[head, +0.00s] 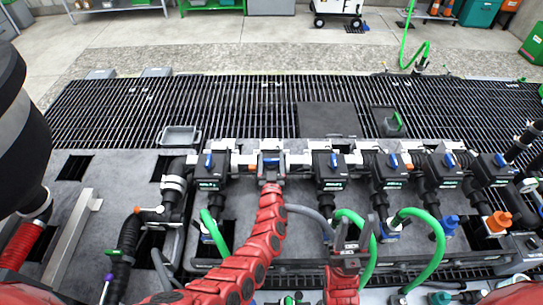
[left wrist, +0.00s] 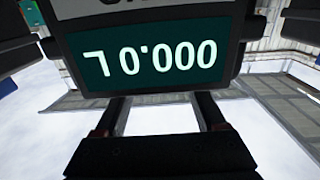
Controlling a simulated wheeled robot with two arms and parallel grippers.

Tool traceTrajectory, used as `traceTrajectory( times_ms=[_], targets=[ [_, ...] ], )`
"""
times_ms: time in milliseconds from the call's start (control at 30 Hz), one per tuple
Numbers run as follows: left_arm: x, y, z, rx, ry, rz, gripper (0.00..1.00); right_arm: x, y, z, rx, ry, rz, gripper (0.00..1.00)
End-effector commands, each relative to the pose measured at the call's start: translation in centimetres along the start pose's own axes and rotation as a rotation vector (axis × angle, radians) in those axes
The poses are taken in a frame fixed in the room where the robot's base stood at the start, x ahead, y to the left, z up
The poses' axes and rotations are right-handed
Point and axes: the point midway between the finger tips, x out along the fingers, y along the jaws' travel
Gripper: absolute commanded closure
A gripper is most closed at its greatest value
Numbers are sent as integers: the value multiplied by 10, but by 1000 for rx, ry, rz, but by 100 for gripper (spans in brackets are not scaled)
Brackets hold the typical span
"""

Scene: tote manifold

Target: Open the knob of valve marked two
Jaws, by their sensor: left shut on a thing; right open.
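A row of black valves with blue knobs runs across the manifold in the head view. My left gripper (head: 270,178) reaches up to the second valve from the left (head: 270,161) and is shut on its knob, which is mostly hidden. Its number cannot be read. In the left wrist view, the two fingers (left wrist: 161,112) extend under a meter display (left wrist: 150,55) reading 0.000 L upside down. The knob of the leftmost valve (head: 209,160) and the third valve's knob (head: 333,160) stand either side. My right gripper (head: 354,225) is open, low in front of the manifold, near a green hose.
Green hoses (head: 425,222) loop down from the valves in front. A metal tray (head: 180,136) sits behind the manifold at the left. A black floor grating (head: 220,105) lies behind. A large dark cylinder (head: 15,130) stands at the left edge.

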Motion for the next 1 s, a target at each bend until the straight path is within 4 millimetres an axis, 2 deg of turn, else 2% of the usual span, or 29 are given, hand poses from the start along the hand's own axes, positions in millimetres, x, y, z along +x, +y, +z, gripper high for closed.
traceTrajectory(
  times_ms=[400, 433, 567, 1000],
  targets=[
    [0, -2, 0, 5, 0, -13, 83, 2, 0, 0, 0, 0, 0, 56],
    [0, -2, 0, 5, -1, -13, 22, 2, 0, 0, 0, 0, 0, 56],
    [0, -1, 0, 4, 0, -12, 0, 2, 0, 0, 0, 0, 0, 56],
    [-1, 0, -6, 2, 1, -12, 0, 1, 0, 0, 0, 0, 0, 56]
  ],
)
